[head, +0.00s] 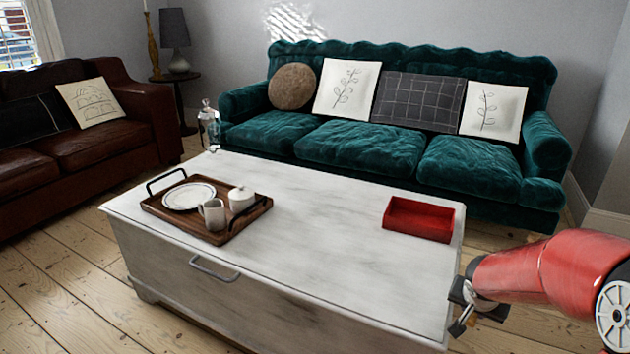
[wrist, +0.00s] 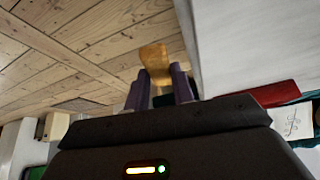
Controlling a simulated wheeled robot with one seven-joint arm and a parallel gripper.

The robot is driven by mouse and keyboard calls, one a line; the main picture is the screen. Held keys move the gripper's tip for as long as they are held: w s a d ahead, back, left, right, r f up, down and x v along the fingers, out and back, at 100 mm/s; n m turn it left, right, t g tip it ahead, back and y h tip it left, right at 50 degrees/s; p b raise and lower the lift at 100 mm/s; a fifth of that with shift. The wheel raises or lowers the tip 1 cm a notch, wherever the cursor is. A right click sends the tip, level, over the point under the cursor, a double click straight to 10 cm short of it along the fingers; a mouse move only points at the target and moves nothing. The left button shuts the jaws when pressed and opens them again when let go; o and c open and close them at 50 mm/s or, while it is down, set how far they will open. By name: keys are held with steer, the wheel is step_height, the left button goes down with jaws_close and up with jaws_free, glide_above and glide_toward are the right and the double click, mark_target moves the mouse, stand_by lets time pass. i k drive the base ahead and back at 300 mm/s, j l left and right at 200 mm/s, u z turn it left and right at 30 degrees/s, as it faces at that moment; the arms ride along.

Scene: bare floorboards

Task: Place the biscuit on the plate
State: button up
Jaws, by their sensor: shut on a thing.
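In the wrist view my gripper (wrist: 160,88) is shut on a flat, golden-brown biscuit (wrist: 155,60), which sticks out past the fingertips. In the head view my gripper (head: 461,322) is at the right end of the white chest-like table, low beside its edge; I cannot make out the biscuit there. The white plate (head: 188,196) lies on the left part of a wooden tray (head: 219,237) on the table's left side, far from my gripper. The plate looks empty.
A white mug (head: 213,214) and a lidded white pot (head: 241,199) stand on the tray beside the plate. A red open box (head: 418,219) sits at the table's right end. The middle of the white table (head: 318,215) is clear. A green sofa (head: 400,155) stands behind it.

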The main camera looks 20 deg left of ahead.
mark_target(190, 198)
steer(key=k+j+u, duration=0.1)
steer(key=j+u, duration=0.15)
steer(key=j, duration=0.4)
steer(key=j+u, duration=0.2)
steer(key=j, duration=0.5)
steer(key=k, duration=0.05)
